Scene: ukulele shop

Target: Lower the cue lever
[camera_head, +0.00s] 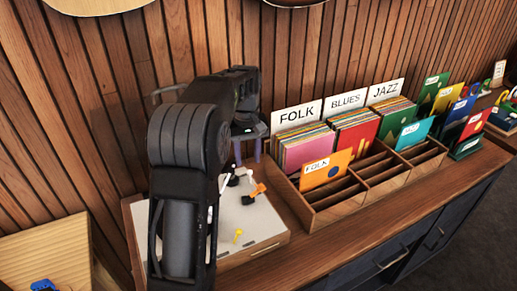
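A record player (262,232) with a pale top and wooden sides sits on the counter, partly hidden behind my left arm. On its top are small black and white parts (233,180), an orange piece (256,192) and a small yellow piece (238,235). I cannot tell for sure which of these is the cue lever. My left gripper (247,159) is above the back of the player, with two purplish fingers pointing down and apart. Nothing shows between them. The left part of the player is hidden by my arm. My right gripper is not in view.
A wooden record bin (340,209) with FOLK, BLUES and JAZZ signs stands close right of the player. An orange FOLK sleeve (325,169) leans at its front. A slatted wood wall (290,50) rises behind. The counter's front strip (375,238) is clear.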

